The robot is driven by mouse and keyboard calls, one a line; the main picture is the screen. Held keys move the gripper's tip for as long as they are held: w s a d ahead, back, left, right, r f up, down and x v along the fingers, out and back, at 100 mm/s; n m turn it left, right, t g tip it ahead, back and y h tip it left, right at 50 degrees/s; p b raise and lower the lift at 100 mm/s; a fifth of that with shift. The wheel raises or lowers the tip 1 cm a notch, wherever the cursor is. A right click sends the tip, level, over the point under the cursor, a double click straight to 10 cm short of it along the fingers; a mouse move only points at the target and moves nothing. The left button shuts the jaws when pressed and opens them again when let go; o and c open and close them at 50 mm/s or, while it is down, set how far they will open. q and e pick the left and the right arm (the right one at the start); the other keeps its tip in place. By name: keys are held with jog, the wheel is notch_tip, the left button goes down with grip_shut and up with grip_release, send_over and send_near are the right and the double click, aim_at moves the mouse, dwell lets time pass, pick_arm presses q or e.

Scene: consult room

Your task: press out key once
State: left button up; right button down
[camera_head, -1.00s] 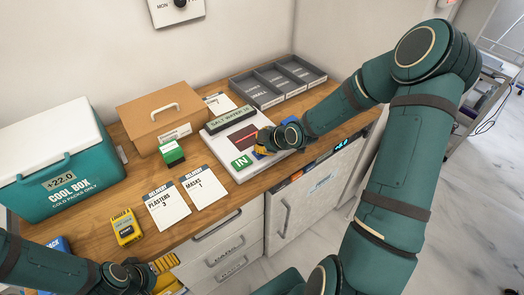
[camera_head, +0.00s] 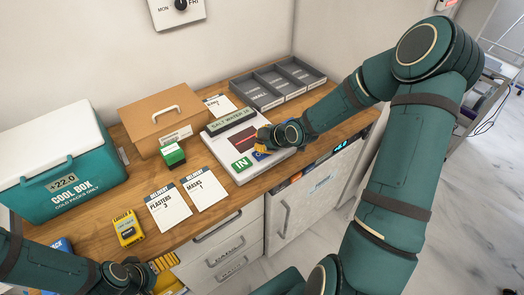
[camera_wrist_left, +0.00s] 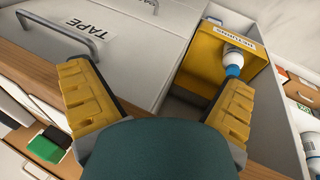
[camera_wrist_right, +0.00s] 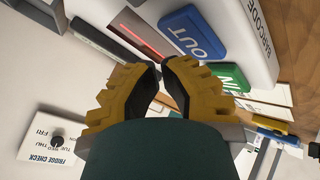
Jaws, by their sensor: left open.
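The scanner console (camera_head: 222,146) lies on the wooden counter, with a display strip (camera_head: 231,120) reading "SALT WATER" and a number I cannot read surely. Its blue OUT key (camera_head: 259,156) is partly hidden by my right gripper (camera_head: 261,142) in the head view; the right wrist view shows the key (camera_wrist_right: 193,34) clear of the fingers. The green IN key (camera_head: 241,164) is beside it. My right gripper's fingertips (camera_wrist_right: 159,68) are close together with nothing between them, near the OUT key. My left gripper (camera_wrist_left: 160,90) is open and empty above a drawer.
A cool box (camera_head: 70,165), brown case (camera_head: 150,118) and grey divided tray (camera_head: 258,96) stand on the counter. Delivery cards (camera_head: 168,208), a green-and-white box (camera_head: 172,155) and a yellow device (camera_head: 128,228) lie nearer. A yellow returns bin (camera_wrist_left: 215,60) holds a bottle below my left gripper.

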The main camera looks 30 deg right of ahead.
notch_tip(320, 180, up, 5)
jog(key=p, duration=0.4)
dwell(0.3)
dwell(0.7)
